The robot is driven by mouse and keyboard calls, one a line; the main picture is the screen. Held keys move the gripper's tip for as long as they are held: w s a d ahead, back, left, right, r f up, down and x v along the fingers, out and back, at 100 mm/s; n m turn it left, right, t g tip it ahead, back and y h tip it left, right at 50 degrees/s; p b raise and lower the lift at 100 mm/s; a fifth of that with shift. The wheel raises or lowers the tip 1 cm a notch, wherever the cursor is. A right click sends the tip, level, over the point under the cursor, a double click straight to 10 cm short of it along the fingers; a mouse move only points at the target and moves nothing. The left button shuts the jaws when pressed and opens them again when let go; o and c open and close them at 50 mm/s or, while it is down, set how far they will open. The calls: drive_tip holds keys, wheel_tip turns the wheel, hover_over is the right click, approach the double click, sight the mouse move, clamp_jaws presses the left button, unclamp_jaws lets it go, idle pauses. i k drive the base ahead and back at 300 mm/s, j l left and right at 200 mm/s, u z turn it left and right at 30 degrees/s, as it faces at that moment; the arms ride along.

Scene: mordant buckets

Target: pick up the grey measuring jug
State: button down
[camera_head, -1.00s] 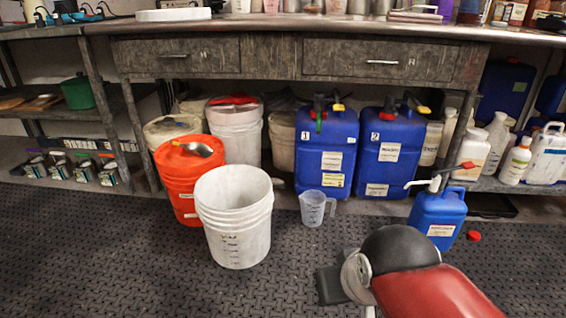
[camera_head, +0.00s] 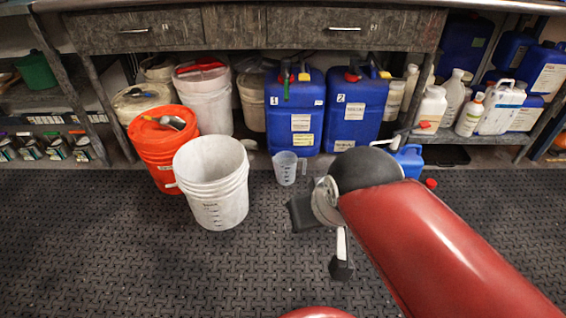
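The grey measuring jug (camera_head: 286,168) is a small translucent jug with dark markings. It stands upright on the floor in front of the blue containers, just right of the white bucket. My gripper (camera_head: 320,241) is nearer the camera, below and to the right of the jug in the picture, and apart from it. Its two dark fingers show spread apart with nothing between them. My red arm comes in from the lower right. The jug is fully visible except perhaps its right edge near my wrist.
A small blue can (camera_head: 409,160) is partly hidden by my arm. The dark textured floor (camera_head: 110,255) in front is clear.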

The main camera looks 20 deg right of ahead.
sight(285, 163)
drive_tip(key=i+j, duration=0.15)
drive_tip(key=i, duration=0.25)
drive_tip(key=i+j, duration=0.15)
drive_tip(key=i, duration=0.2)
drive_tip(key=i+j+z, duration=0.1)
drive_tip(key=z, duration=0.35)
drive_tip(key=i+j+z, duration=0.2)
drive_tip(key=z, duration=0.25)
drive_tip(key=i+j+z, duration=0.2)
drive_tip(key=z, duration=0.25)
drive_tip(key=j+z, duration=0.1)
drive_tip(key=z, duration=0.2)
